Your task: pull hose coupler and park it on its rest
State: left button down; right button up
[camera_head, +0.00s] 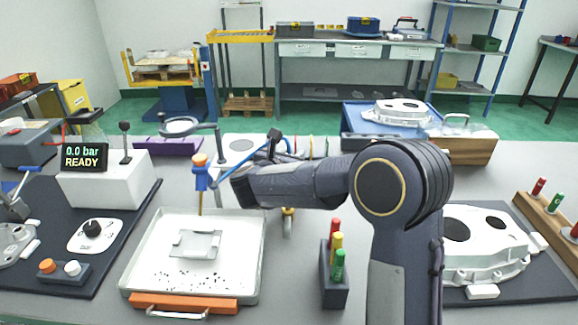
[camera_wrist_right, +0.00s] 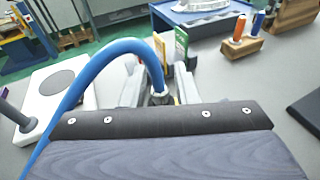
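The blue hose (camera_wrist_right: 100,55) arcs across the right wrist view and bends down into a grey metal coupler (camera_wrist_right: 159,98). The coupler is between the pale fingers of my right gripper (camera_wrist_right: 160,88). The near gripper body hides their lower part, so I cannot tell whether they press on it. In the head view my right forearm crosses from the right and hides the gripper. The blue hose (camera_head: 228,168) shows behind it. A rest for the coupler cannot be clearly told apart. My left gripper is not in view.
A grey post (camera_head: 220,145) and an orange-topped blue tool (camera_head: 201,172) stand left of my forearm. A white tray (camera_head: 140,265) lies in front, beside a peg rack (camera_head: 334,285). A gauge box reading 0.0 bar (camera_head: 105,185) is at left, a casting (camera_head: 480,245) at right.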

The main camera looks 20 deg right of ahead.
grip_shut()
jog(key=shift+r, duration=0.1)
